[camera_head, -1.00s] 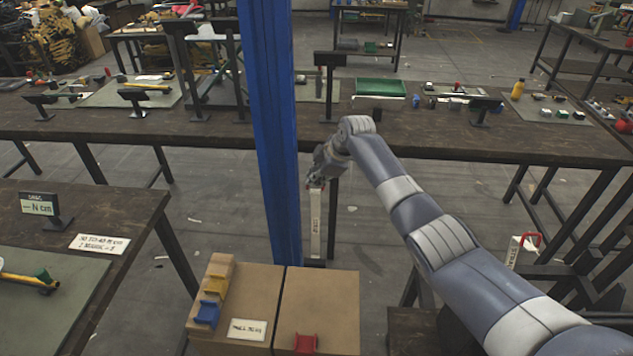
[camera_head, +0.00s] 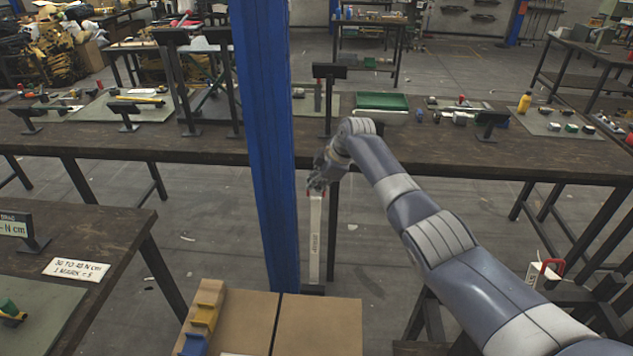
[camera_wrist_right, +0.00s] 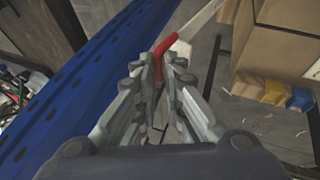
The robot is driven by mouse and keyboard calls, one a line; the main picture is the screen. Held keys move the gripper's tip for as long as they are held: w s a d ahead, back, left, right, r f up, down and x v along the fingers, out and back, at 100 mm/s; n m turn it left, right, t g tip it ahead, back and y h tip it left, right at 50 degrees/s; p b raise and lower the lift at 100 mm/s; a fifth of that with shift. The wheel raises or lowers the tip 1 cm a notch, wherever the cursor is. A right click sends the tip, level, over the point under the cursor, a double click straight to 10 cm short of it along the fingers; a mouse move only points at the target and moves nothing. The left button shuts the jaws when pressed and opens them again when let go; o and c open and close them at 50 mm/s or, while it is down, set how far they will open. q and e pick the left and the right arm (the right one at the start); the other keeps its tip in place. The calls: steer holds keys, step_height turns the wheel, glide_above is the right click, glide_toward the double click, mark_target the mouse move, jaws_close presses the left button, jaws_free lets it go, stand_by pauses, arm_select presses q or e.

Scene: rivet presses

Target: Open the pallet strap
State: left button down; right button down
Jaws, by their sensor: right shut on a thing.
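The pallet strap (camera_head: 315,240) is a long white strip with dark lettering, hanging nearly upright just right of the blue post in the head view. Its red end (camera_wrist_right: 166,46) shows between my fingers in the right wrist view, with part of the white strip (camera_wrist_right: 198,22) beyond it. My right gripper (camera_head: 317,187) is at the strap's top, shut on the red end. In the wrist view the fingers (camera_wrist_right: 166,68) are close together around it. The strap's lower end is near a dark foot on the floor. My left gripper is not in view.
A blue upright post (camera_head: 264,150) stands just left of the strap. Cardboard boxes (camera_head: 318,325) with coloured clips (camera_head: 203,318) are in front. A long dark workbench (camera_head: 420,150) crosses behind. A red handle (camera_head: 551,266) on a white piece is at the right.

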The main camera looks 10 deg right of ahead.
steer(key=shift+w+d+r, duration=0.1)
steer(key=shift+d+r, duration=0.1)
steer(key=shift+d, duration=0.15)
steer(key=c, duration=2)
jaws_free()
steer(key=shift+o, duration=1.4)
steer(key=shift+d, duration=0.1)
steer(key=shift+s+r, duration=0.25)
steer(key=shift+r, duration=0.1)
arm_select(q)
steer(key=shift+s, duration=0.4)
arm_select(e)
steer(key=v, duration=1.1)
steer(key=shift+s+d, duration=0.2)
steer(key=shift+d, duration=0.05)
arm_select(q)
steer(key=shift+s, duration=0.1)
